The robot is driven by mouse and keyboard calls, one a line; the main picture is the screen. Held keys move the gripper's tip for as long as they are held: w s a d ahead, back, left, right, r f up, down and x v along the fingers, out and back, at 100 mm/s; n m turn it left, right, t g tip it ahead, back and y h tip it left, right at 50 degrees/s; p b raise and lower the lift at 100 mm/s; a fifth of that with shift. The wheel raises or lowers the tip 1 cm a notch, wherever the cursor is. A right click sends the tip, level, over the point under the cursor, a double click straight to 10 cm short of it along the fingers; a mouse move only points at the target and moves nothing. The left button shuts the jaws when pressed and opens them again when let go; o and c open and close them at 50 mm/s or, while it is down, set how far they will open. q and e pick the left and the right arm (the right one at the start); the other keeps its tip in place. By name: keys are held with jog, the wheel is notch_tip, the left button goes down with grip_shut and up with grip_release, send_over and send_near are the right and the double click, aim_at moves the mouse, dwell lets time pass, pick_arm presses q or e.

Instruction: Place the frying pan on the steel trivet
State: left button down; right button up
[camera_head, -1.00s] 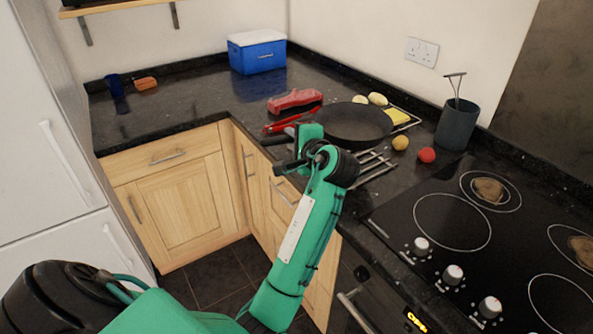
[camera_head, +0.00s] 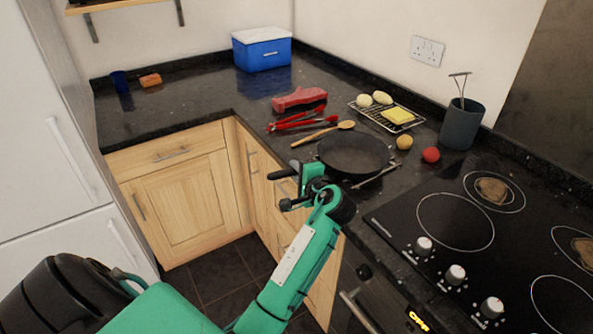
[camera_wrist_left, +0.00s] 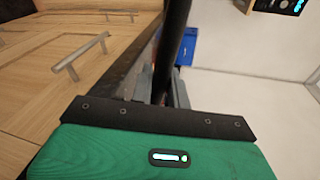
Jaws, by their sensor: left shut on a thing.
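The black frying pan (camera_head: 354,152) is over the steel trivet (camera_head: 379,177), which shows only as a few bars at the pan's lower right edge. The pan hides the rest, and I cannot tell if it touches the trivet or hangs just above it. My left gripper (camera_head: 302,183) is shut on the pan's handle, at the counter's front edge. In the left wrist view the dark handle (camera_wrist_left: 177,35) stands between the fingers (camera_wrist_left: 162,88). My right gripper is not in view.
A wooden spoon (camera_head: 325,134), red tongs (camera_head: 300,121), a yellow ball (camera_head: 404,142) and a red ball (camera_head: 431,155) lie nearby. The hob (camera_head: 455,222) is at right.

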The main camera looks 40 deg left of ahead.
pick_arm(q)
jog(key=c, duration=1.5)
grip_release()
jog(key=shift+o, duration=0.8)
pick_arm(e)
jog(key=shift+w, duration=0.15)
